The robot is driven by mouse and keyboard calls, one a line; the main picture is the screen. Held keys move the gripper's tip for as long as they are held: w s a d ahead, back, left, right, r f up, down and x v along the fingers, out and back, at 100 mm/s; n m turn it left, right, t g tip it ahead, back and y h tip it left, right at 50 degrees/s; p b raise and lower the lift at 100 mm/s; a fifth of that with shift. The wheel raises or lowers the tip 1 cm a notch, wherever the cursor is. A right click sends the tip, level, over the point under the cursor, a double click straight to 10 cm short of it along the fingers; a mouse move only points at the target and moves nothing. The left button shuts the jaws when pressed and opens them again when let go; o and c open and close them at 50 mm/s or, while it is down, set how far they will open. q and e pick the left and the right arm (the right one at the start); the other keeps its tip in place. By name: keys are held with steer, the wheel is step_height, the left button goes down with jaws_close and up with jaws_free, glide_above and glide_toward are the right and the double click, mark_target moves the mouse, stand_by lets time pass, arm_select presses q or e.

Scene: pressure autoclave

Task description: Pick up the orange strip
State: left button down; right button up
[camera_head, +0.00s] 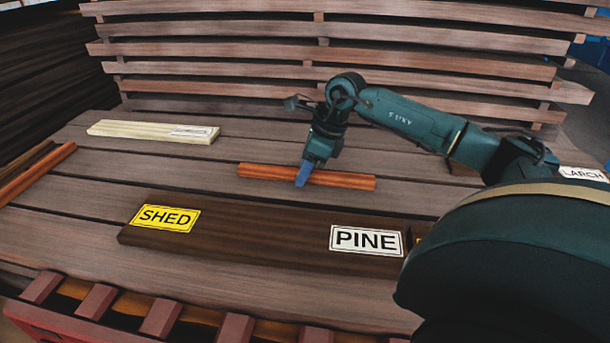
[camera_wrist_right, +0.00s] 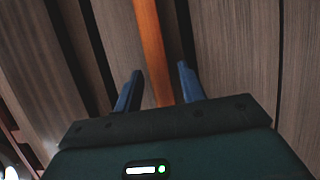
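The orange strip (camera_head: 345,180) lies flat on the dark plank table, running left to right in the middle of the head view. My right gripper (camera_head: 303,180) reaches down over it from above, its blue fingers covering a short part near the middle of the strip. In the right wrist view, the two blue fingers stand apart, and the orange strip (camera_wrist_right: 151,45) runs between them with a gap on either side. The gripper is open and does not hold the strip. My left gripper is not in view.
A pale board (camera_head: 130,130) lies at the back left. Reddish strips (camera_head: 38,172) rest at the left edge. Stacked slats (camera_head: 220,50) rise behind. A LARCH label (camera_head: 583,174) shows at right.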

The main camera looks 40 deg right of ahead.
jaws_close()
steer(key=shift+r, duration=0.15)
step_height(320, 180, up, 8)
steer(key=shift+r, duration=0.9)
